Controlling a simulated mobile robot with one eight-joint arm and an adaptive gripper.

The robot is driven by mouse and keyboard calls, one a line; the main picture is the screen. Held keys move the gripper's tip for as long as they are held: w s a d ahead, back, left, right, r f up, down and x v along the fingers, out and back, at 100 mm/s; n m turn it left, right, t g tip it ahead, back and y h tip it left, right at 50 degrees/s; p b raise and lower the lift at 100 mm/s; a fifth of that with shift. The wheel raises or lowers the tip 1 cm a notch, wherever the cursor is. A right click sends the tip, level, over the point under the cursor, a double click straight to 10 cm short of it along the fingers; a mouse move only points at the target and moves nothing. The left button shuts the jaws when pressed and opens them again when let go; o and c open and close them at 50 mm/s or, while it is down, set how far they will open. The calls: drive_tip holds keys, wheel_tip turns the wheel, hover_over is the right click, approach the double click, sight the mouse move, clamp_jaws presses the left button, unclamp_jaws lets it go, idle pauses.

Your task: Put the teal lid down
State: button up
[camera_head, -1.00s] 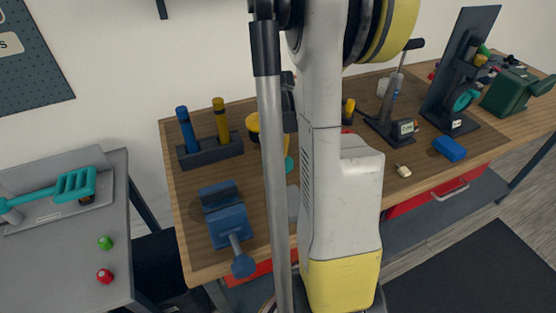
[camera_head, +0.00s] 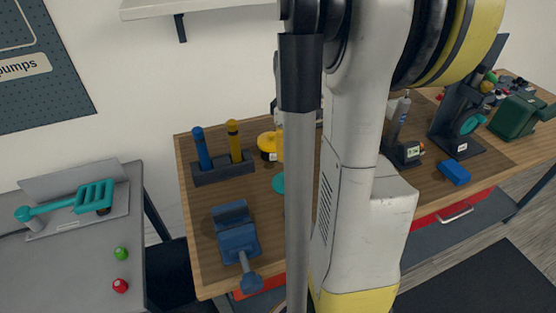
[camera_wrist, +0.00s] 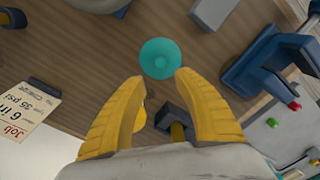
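The teal lid (camera_wrist: 160,58) is a round disc with a small raised centre, lying on the wooden bench in the wrist view. In the head view the lid (camera_head: 278,183) is partly hidden behind my grey pole, between the yellow-topped jar and the blue vise. My gripper (camera_wrist: 160,78) has two yellow fingers spread apart, with nothing held between them. The lid shows just beyond the fingertips, apart from them as far as I can see. In the head view my arm hides the gripper.
A blue vise (camera_head: 237,235) stands at the bench's front left. A dark holder (camera_head: 224,168) with blue and yellow handles and a yellow-topped jar (camera_head: 267,142) stand behind. A blue block (camera_head: 454,172) lies to the right. A grey side table (camera_head: 75,260) is at the left.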

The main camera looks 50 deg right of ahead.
drive_tip(key=a+r+m+t, duration=0.1)
drive_tip(key=a+r+t, duration=0.2)
drive_tip(key=a, duration=1.3)
drive_tip(key=s+a+r+m+t, duration=0.1)
drive_tip(key=a+r+t, duration=0.3)
drive_tip(key=a, duration=1.1)
drive_tip(key=shift+s+a+r+m, duration=0.2)
drive_tip(key=shift+a+r+m, duration=0.2)
drive_tip(key=shift+m, duration=0.2)
drive_tip(key=shift+d, duration=0.1)
